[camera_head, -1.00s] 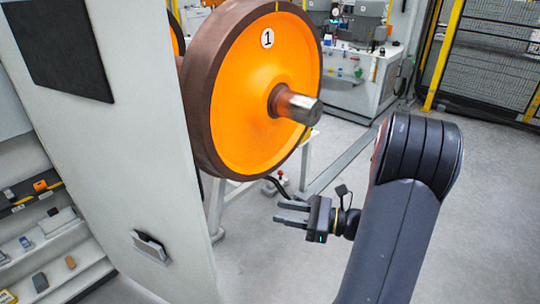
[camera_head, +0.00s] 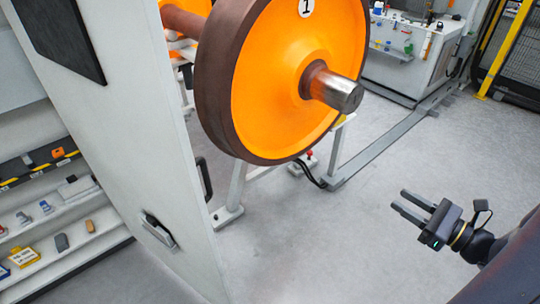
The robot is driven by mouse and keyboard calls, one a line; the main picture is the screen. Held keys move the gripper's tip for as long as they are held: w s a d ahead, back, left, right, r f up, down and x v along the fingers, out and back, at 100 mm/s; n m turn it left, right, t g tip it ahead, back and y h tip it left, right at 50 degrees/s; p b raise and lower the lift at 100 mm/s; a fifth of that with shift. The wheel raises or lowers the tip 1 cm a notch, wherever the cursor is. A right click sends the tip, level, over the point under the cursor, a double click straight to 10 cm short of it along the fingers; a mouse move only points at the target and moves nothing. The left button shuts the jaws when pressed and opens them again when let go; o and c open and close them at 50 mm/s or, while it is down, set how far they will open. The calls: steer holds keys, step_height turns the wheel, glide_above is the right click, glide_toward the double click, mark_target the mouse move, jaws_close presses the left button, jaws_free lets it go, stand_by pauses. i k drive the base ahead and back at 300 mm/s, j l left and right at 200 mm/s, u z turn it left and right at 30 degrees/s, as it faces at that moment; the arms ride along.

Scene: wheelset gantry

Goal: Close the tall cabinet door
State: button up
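The tall cabinet door (camera_head: 120,130) is a light grey panel standing open at the left, with a dark rectangle near its top. A recessed handle (camera_head: 160,230) sits low on its face, and a dark bar shows at its right edge. The open cabinet shelves (camera_head: 45,225) show to the left of the door. My gripper (camera_head: 415,205) is at the lower right, well apart from the door, with its two fingers parted and pointing left. Nothing is between the fingers.
A large orange wheel (camera_head: 285,80) with a brown rim and a steel axle stub stands right behind the door on a grey stand (camera_head: 235,195). A workbench (camera_head: 410,50) and a yellow-framed fence (camera_head: 490,60) are at the back. The floor between door and gripper is clear.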

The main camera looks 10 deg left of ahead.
mark_target(105, 66)
steer(key=i+l+u, duration=0.1)
steer(key=u, duration=0.3)
steer(key=i+l+u, duration=0.15)
steer(key=u, duration=0.2)
steer(key=l+u, duration=0.15)
steer(key=u, duration=0.25)
steer(key=i+l+u, duration=0.15)
steer(key=u, duration=0.2)
steer(key=i+l+u, duration=0.15)
steer(key=u, duration=0.25)
steer(key=i+l+u, duration=0.1)
steer(key=l+u, duration=0.25)
